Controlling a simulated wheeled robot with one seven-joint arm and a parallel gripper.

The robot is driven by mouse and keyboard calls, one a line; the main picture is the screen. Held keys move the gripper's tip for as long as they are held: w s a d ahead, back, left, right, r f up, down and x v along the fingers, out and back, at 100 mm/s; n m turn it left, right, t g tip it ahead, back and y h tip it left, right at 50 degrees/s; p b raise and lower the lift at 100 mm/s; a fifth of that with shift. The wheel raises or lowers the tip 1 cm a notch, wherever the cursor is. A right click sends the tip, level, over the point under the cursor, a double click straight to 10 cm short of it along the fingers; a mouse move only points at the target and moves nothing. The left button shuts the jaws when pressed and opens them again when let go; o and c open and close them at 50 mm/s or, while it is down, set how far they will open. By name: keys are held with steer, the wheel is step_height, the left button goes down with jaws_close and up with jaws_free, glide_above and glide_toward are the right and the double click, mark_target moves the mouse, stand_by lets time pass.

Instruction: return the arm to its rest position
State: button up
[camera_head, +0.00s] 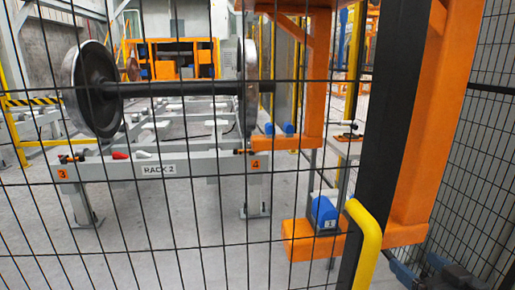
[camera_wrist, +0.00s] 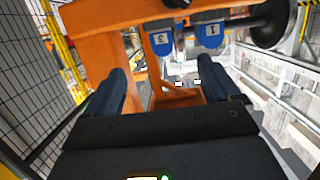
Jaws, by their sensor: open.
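My gripper (camera_wrist: 166,88) shows in the wrist view with its two dark fingers spread wide apart. Nothing is held between them. Beyond the fingers stands an orange gantry frame (camera_wrist: 95,15) with two blue blocks, one marked 2 (camera_wrist: 162,40) and one marked 1 (camera_wrist: 209,32). The blocks look apart from the fingers. In the head view my gripper cannot be made out; dark parts at the bottom right corner may be my arm. The orange gantry frame (camera_head: 312,85) stands right of the middle there, with a blue block (camera_head: 324,211) low on it.
A black mesh fence (camera_head: 200,240) crosses the head view, with a black post (camera_head: 385,130) and a yellow handle (camera_head: 366,240). Behind it a wheelset (camera_head: 92,90) rests on grey RACK 2 (camera_head: 205,168). Mesh (camera_wrist: 30,60) also lines the wrist view's left side.

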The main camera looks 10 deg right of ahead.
steer(key=s+a+f+m+g+h, duration=0.1)
steer(key=s+a+f, duration=0.35)
steer(key=s, duration=0.45)
steer(key=s+a+f+h, duration=0.1)
steer(key=s+a+f, duration=0.35)
steer(key=s, duration=0.45)
steer(key=s+a+r+y, duration=0.1)
steer(key=s+a+r, duration=0.3)
steer(key=s, duration=0.5)
steer(key=s+a+r+n+y, duration=0.1)
steer(key=s+a+r, duration=0.3)
steer(key=s, duration=0.6)
steer(key=shift+r, duration=0.4)
steer(key=shift+s+a, duration=0.1)
